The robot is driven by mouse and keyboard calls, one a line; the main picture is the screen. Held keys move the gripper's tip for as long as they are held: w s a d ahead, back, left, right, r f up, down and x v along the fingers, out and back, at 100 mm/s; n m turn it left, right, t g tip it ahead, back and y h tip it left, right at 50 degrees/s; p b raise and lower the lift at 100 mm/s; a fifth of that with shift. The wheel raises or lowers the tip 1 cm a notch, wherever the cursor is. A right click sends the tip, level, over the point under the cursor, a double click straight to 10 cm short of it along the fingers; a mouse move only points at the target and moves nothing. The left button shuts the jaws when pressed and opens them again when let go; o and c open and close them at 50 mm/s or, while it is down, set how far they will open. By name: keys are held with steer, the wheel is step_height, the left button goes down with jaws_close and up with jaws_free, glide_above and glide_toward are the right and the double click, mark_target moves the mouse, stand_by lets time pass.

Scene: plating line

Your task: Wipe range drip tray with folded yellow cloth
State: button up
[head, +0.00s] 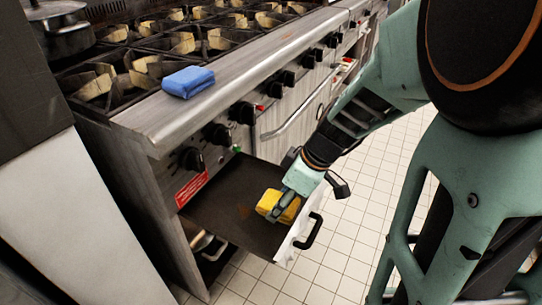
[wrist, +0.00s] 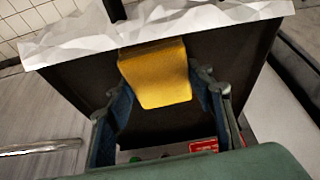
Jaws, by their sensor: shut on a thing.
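The folded yellow cloth (head: 277,206) is at the front right of the drip tray, near its front edge. My gripper (head: 287,201) is shut on the cloth; in the wrist view the cloth (wrist: 157,75) sits between the two fingers (wrist: 163,88). The dark drip tray (head: 222,193) is pulled out like a drawer below the range knobs. A faint reddish-brown mark shows on its surface left of the cloth. The tray also shows dark under the cloth in the wrist view (wrist: 85,75). I cannot tell whether the cloth's underside touches the tray.
A folded blue cloth (head: 188,81) lies on the range's front ledge. A pot (head: 58,30) stands on the burners at the back left. A black handle (head: 309,231) juts from the tray's pale front. Control knobs (head: 242,113) line the range above the tray.

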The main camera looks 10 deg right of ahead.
mark_target(296, 198)
steer(key=shift+w+a+r, duration=0.1)
steer(key=shift+w+a, duration=0.75)
steer(key=shift+a, duration=0.3)
steer(key=shift+w+a, duration=0.85)
steer(key=shift+a, duration=0.25)
steer(key=shift+w+a, duration=0.6)
steer(key=shift+a, duration=0.2)
steer(key=shift+w+a, duration=0.55)
steer(key=shift+a, duration=0.2)
steer(key=shift+w+d, duration=0.9)
steer(key=shift+w, duration=0.25)
steer(key=shift+s+d+f, duration=0.15)
steer(key=shift+s+d, duration=0.55)
steer(key=shift+d, duration=0.2)
steer(key=shift+s+d+f, duration=0.1)
steer(key=shift+s+d, duration=0.6)
steer(key=shift+d, duration=0.15)
steer(key=shift+s+d+r, duration=0.1)
steer(key=shift+s+d, duration=0.65)
steer(key=shift+d, duration=0.25)
steer(key=shift+s+d+r, duration=0.1)
steer(key=shift+s+d, duration=0.7)
steer(key=shift+d, duration=0.2)
steer(key=shift+s+d+r, duration=0.1)
steer(key=shift+s+d, duration=0.65)
steer(key=shift+d, duration=0.25)
steer(key=shift+r+p, duration=1.7)
steer(key=shift+r, duration=1.3)
steer(key=shift+r, duration=0.1)
